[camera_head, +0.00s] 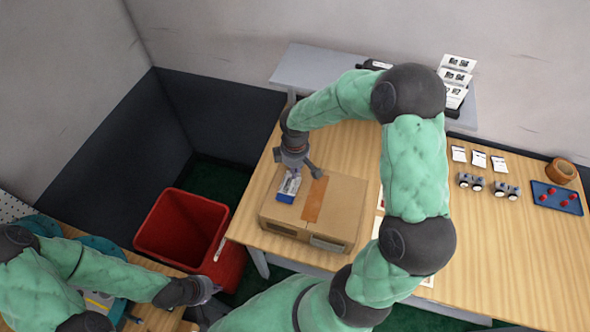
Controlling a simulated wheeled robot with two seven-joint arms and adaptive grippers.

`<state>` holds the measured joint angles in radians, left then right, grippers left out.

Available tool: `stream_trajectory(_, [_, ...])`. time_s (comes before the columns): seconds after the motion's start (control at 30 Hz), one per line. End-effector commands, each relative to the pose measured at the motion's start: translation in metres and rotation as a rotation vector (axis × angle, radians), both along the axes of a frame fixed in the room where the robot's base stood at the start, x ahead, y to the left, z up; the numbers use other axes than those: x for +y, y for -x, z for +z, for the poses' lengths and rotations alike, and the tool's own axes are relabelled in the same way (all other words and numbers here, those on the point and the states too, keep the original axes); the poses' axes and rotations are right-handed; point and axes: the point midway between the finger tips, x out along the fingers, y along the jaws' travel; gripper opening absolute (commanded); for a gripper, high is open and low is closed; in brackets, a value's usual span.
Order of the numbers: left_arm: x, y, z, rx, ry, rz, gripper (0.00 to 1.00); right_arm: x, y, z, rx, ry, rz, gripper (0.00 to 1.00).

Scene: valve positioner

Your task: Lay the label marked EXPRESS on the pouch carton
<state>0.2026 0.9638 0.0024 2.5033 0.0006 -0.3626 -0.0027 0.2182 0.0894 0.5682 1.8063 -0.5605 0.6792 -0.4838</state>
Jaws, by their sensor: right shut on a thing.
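The brown carton (340,205) lies on the wooden table, with an orange-brown tape strip (315,199) across its top. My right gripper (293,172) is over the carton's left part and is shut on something. A small blue-and-white piece (289,186) shows just below its fingers, at the carton's top. I cannot read its print, nor tell whether it is the EXPRESS label or touches the carton. Several small white cards (478,159) lie on the table at the right, too small to read. My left gripper (208,290) is at the lower left, away from the carton; its jaw opening is unclear.
A red bin (183,230) stands left of the table. A grey shelf (312,68) at the back carries a rack of printed cards (456,75). At the right are small grey parts (471,181), a blue tray (556,198) with red pieces and a brown pot (561,171).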

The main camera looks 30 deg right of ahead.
Motion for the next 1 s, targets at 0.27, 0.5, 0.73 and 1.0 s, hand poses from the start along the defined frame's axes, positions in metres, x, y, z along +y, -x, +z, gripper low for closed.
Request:
stream_trajectory(0.27, [0.0000,0.0000,-0.0001,0.000,0.000,0.000,0.00,-0.0002,-0.0001,-0.0003,0.000,0.000,0.000,0.00])
stream_trajectory(0.5, [0.0000,0.0000,-0.0024,0.000,0.000,0.000,0.00,-0.0001,-0.0001,-0.0038,0.000,0.000,0.000,0.00])
stream_trajectory(0.73, [0.0000,0.0000,-0.0022,0.000,0.000,0.000,0.00,-0.0001,-0.0001,-0.0036,0.000,0.000,0.000,0.00])
stream_trajectory(1.0, [0.0000,0.0000,-0.0021,0.000,0.000,0.000,0.00,-0.0001,-0.0001,-0.0036,0.000,0.000,0.000,0.34])
